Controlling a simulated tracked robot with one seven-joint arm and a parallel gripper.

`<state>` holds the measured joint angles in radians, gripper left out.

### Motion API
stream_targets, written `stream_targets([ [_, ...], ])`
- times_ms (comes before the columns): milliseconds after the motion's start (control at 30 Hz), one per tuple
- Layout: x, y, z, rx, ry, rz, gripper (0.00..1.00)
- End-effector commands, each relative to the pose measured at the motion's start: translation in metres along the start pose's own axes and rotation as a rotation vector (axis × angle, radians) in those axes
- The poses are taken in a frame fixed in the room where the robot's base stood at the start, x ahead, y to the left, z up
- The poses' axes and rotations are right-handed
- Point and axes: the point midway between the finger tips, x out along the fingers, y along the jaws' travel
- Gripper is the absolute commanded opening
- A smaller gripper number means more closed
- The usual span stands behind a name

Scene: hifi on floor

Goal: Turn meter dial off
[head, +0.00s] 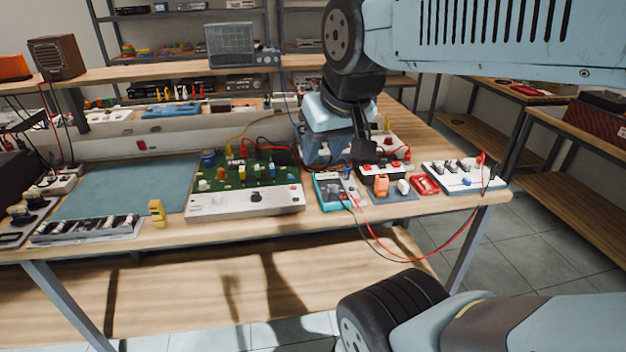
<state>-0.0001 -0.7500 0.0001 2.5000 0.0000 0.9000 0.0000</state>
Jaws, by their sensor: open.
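A teal meter (329,192) lies on the workbench right of centre, with red and black leads running from it. Its dial is too small for me to read its setting. My gripper (362,150) hangs from the arm above and behind the meter, pointing down. A dark finger shows just above the bench parts; the other finger is not clear. It is open, and I see nothing held. It appears apart from the meter, though the exact gap is unclear.
A green circuit board with a white front panel (245,202) stands left of the meter. A white switch board (464,178) and a red meter-like device (424,184) lie to the right. A blue mat (128,188) is mostly clear. A red lead loops below the bench edge.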

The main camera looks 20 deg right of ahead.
Motion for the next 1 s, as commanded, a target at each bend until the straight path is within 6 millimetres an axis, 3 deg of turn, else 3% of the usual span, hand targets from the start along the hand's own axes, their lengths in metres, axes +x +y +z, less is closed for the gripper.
stream_targets([
  [267, 0.0, 0.0, 0.0, 0.0, 0.0, 0.0, 0.43],
  [367, 0.0, 0.0, -0.001, 0.008, -0.002, 0.0, 0.52],
  [467, 0.003, 0.003, -0.008, 0.051, -0.014, 0.002, 0.54],
  [667, 0.02, 0.011, -0.038, 0.291, -0.076, 0.016, 0.54],
  [1000, 0.072, 0.053, -0.1, 0.839, -0.191, 0.098, 0.54],
])
